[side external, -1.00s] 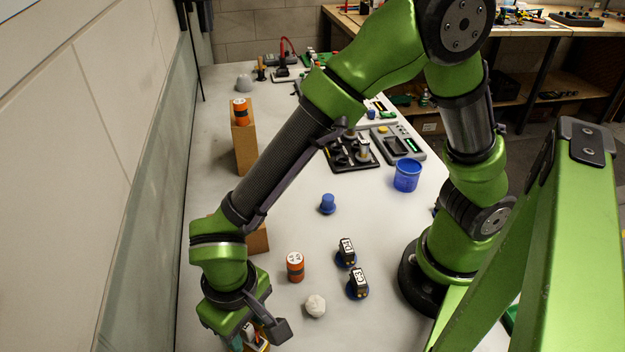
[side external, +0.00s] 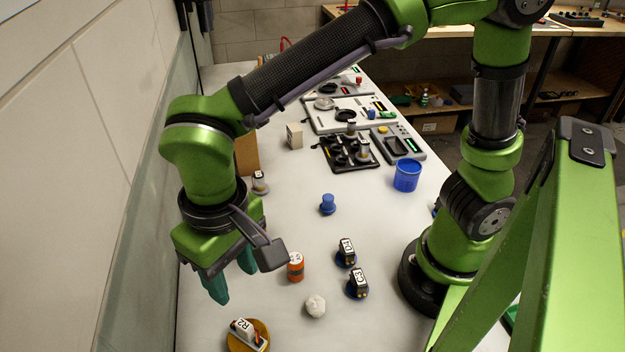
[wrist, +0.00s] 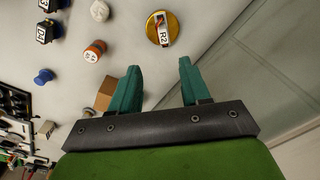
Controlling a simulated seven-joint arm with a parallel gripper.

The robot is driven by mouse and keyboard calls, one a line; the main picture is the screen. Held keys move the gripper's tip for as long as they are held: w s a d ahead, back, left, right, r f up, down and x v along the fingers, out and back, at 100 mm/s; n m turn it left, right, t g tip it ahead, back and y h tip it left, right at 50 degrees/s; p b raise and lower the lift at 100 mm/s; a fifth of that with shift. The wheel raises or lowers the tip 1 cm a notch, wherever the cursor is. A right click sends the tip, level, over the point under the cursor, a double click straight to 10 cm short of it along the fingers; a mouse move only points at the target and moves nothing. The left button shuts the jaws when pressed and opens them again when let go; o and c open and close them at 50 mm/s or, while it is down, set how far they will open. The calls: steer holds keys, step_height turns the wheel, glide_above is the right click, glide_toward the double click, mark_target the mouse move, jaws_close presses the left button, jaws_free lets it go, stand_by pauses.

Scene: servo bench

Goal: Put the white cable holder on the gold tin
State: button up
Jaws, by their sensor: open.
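The gold tin (side external: 265,342) stands at the front of the bench; it also shows in the wrist view (wrist: 151,30).
An orange cylinder (side external: 295,267) and a white faceted lump (side external: 315,306) stand to the right. Black pieces marked D4 (side external: 346,250) and C3 (side external: 358,281) are beyond them. A blue knob (side external: 328,204) and blue cup (side external: 407,175) stand further back. A wall runs along the left.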

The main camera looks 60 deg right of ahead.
steer(key=d+r+m+t+y, duration=0.1)
steer(key=d+r+m+t, duration=0.1)
steer(key=d, duration=1)
steer(key=d+r+m+t, duration=0.1)
steer(key=d+r+t, duration=0.4)
steer(key=d, duration=0.7)
steer(key=shift+d+m+y, duration=0.4)
